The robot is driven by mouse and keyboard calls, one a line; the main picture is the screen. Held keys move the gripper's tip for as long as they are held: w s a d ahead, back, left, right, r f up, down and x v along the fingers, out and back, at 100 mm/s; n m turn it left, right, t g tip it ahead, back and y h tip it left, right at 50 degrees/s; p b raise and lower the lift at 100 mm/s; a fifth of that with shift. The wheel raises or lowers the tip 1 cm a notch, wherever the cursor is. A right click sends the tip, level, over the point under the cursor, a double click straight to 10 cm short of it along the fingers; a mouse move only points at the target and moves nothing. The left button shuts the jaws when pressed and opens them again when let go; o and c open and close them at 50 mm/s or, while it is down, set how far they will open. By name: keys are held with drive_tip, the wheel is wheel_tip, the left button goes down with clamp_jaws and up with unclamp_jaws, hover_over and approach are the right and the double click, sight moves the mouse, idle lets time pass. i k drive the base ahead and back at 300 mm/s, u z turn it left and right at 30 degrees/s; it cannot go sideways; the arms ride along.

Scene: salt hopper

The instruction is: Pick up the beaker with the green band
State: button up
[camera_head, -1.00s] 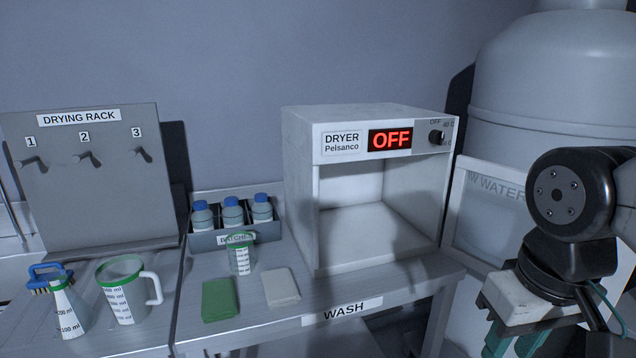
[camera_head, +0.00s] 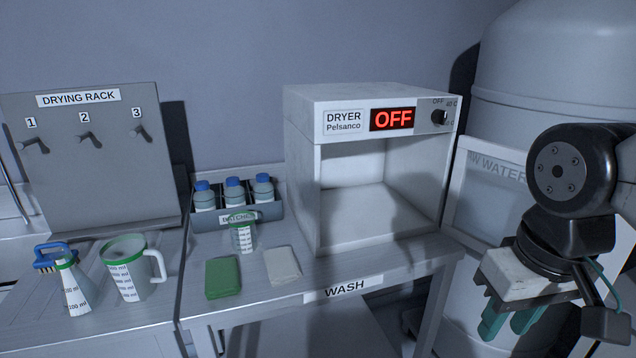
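A small clear beaker with a green band at its rim (camera_head: 243,235) stands upright on the wash bench, in front of the bottle holder. Left of it, a larger jug with a green rim and a handle (camera_head: 128,275) and a conical flask with a green band (camera_head: 74,290) stand on the left bench. My gripper (camera_head: 508,326) is at the lower right, well apart from all of these. Its two teal fingers are spread with a gap between them and hold nothing that I can see.
A green cloth (camera_head: 223,278) and a pale cloth (camera_head: 282,266) lie in front of the small beaker. The open dryer (camera_head: 338,155), reading OFF, stands to its right. Behind it is a holder (camera_head: 270,212) with blue-capped bottles. The drying rack (camera_head: 90,190) at left has empty pegs.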

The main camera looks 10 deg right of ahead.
sight(241, 224)
drive_tip(key=z, duration=2.85)
drive_tip(key=k, duration=1.75)
drive_tip(key=u, duration=1.6)
drive_tip(key=i, duration=0.5)
